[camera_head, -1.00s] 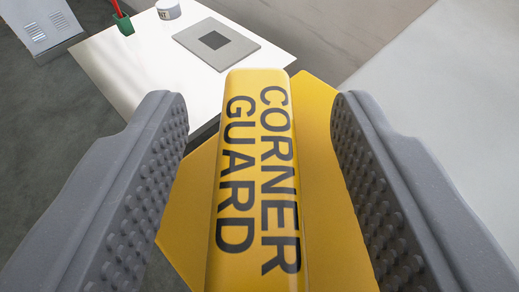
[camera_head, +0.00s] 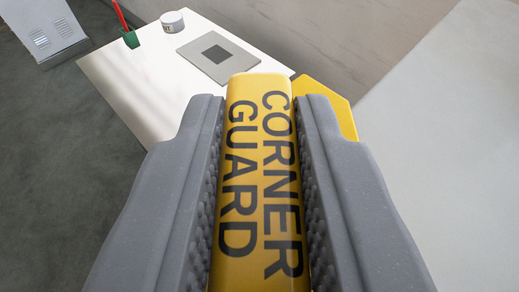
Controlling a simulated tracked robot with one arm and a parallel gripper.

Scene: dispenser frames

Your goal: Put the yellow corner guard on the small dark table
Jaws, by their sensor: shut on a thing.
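The yellow corner guard (camera_head: 258,150), with dark "CORNER GUARD" lettering along its ridge, stands in the middle of the camera_head view. My gripper (camera_head: 262,165) is shut on it, one grey studded finger on each side of the ridge. Part of a yellow flange (camera_head: 330,100) shows beyond the right finger; the rest of the guard is hidden by the fingers. I see no small dark table in this view.
Beyond the guard is a white tabletop (camera_head: 140,85) with a grey plate with a dark square (camera_head: 217,57), a white tub (camera_head: 173,21) and a green cup with a red item (camera_head: 131,38). A pale vented box (camera_head: 47,28) stands far left. Grey floor lies left; a pale surface fills the right.

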